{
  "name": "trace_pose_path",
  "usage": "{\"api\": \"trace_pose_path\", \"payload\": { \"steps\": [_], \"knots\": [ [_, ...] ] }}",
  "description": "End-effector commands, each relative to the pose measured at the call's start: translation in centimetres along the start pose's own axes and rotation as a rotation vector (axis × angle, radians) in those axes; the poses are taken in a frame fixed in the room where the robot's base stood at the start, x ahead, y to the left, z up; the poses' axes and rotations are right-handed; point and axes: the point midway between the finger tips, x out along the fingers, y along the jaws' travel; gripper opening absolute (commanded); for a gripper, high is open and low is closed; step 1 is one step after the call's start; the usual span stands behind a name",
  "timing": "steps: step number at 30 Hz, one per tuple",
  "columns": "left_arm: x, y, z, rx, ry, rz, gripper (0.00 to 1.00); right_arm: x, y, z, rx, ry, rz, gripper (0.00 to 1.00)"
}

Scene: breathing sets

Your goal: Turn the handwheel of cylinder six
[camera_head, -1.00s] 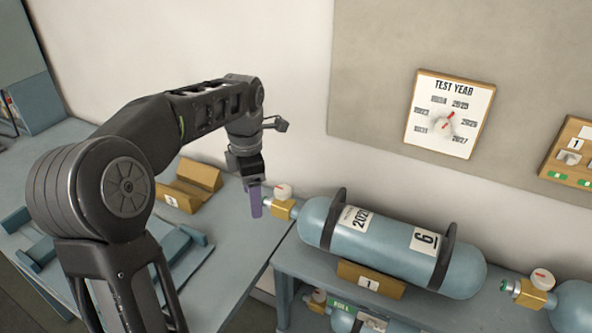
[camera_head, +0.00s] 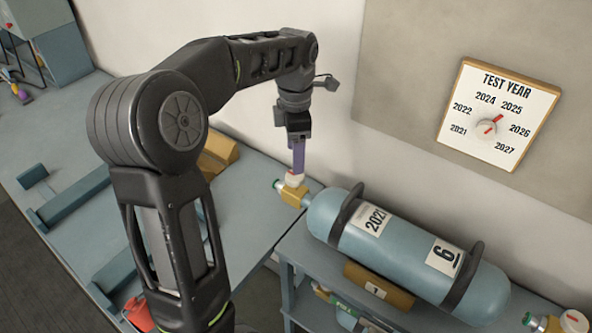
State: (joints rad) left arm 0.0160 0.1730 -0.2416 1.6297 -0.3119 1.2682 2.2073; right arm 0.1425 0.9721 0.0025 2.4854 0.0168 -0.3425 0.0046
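Cylinder six (camera_head: 400,250) is a light blue tank with two dark bands, a "6" label and a year label. It lies on its side on a blue rack. Its white handwheel (camera_head: 294,180) sits on top of the brass valve (camera_head: 291,193) at the tank's left end. My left gripper (camera_head: 297,170) points down with its purple fingers at the top of the handwheel. The fingers overlap in this view and hide part of the wheel. I cannot tell whether they grip it. My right gripper is out of view.
A "TEST YEAR" dial board (camera_head: 498,115) hangs on the wall behind. A second white handwheel (camera_head: 573,321) shows at the lower right edge. A blue bench (camera_head: 255,215) lies left of the rack, with a brown block (camera_head: 216,155) on it.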

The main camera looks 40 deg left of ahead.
Motion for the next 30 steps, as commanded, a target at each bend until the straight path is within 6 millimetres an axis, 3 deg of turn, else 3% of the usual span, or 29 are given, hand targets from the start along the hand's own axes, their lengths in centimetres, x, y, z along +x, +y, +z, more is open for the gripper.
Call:
{"api": "trace_pose_path", "payload": {
  "steps": [15,24,30],
  "knots": [
    [6.7,0.0,-0.1,-0.001,0.002,-0.002,0.66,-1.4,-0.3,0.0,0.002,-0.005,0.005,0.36],
    [7.0,0.0,0.0,-0.001,0.0,0.001,0.66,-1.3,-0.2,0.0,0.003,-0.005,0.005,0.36],
    [7.0,0.0,0.0,-0.001,0.0,0.001,0.5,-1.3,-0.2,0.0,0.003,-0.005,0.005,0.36]
  ]
}}
